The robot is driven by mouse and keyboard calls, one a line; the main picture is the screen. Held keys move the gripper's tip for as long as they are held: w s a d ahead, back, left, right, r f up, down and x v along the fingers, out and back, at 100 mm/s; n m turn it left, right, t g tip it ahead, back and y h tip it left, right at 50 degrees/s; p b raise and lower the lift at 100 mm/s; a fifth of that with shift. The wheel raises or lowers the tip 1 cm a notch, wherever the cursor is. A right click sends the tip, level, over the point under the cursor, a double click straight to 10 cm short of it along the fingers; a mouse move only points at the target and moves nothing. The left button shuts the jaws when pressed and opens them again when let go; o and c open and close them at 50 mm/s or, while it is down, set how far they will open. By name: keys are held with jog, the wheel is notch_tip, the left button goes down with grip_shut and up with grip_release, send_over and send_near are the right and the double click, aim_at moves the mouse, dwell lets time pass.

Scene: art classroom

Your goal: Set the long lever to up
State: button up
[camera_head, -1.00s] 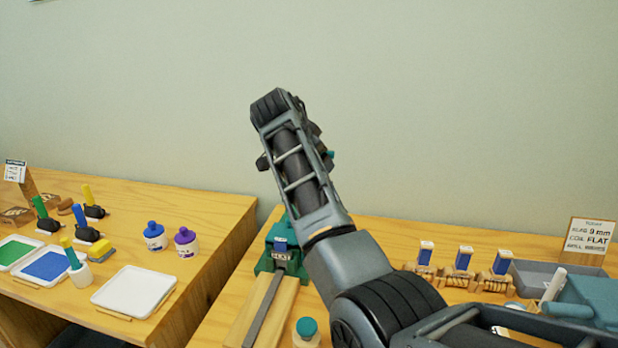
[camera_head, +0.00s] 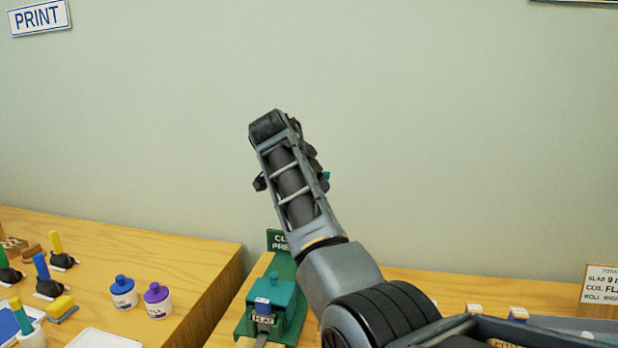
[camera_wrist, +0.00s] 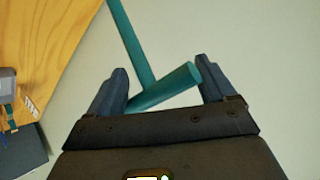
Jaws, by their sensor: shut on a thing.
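The long lever (camera_wrist: 128,40) is a teal rod with a crossbar handle at its end, seen in the wrist view. My gripper (camera_wrist: 162,68) is shut on this handle, with one dark finger at each end side of the crossbar. In the head view my arm hides most of the gripper and the lever; only a small teal bit (camera_head: 326,176) shows beside the wrist. The green clay press (camera_head: 272,300) stands on the table below, with a label reading FLAT on its front. Where the lever joins the press is hidden.
The press table (camera_head: 500,291) stretches to the right, with a card (camera_head: 600,290) at its far right. A left table (camera_head: 150,245) holds paint jars (camera_head: 156,302) and coloured tools.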

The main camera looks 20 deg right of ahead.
jog(key=shift+s+f, duration=0.1)
jog(key=shift+f, duration=0.4)
jog(key=o, duration=1.3)
jog(key=shift+d, duration=0.1)
jog(key=shift+o, duration=0.2)
jog(key=shift+r, duration=0.15)
jog(key=shift+r, duration=0.1)
jog(key=shift+s+a+r, duration=0.1)
jog(key=shift+a+r, duration=0.05)
jog(key=shift+a, duration=0.15)
jog(key=b+v, duration=0.1)
jog(key=v, duration=0.6)
